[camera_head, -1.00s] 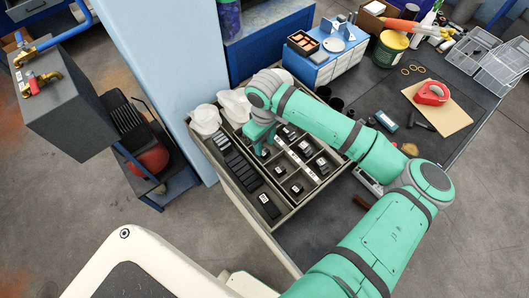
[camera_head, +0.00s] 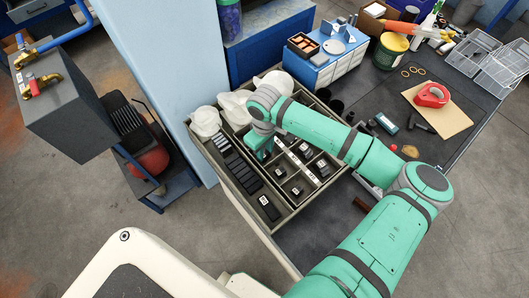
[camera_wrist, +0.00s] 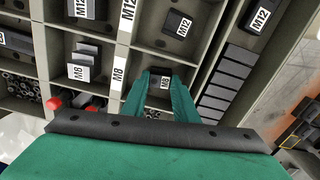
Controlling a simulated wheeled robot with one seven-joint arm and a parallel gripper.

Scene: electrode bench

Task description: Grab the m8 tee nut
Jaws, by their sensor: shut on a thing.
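In the wrist view, my gripper (camera_wrist: 160,84) reaches down into a compartment of the divided tray. Its two green fingers are closed around a small dark block with a white label, the tee nut (camera_wrist: 161,73). The label's lettering is too small to read surely; the divider beside the compartment is marked M8 (camera_wrist: 119,71). In the head view my gripper (camera_head: 262,150) is low in the tray (camera_head: 243,203), and the nut is hidden by it.
Similar blocks marked M12 (camera_wrist: 177,25) and M8 (camera_wrist: 80,68) sit in neighbouring compartments, with walls close around the fingers. A row of dark bars (camera_head: 236,167) lies on the left. White bags (camera_head: 206,121) fill the far end. A blue drawer unit (camera_head: 325,62) stands behind.

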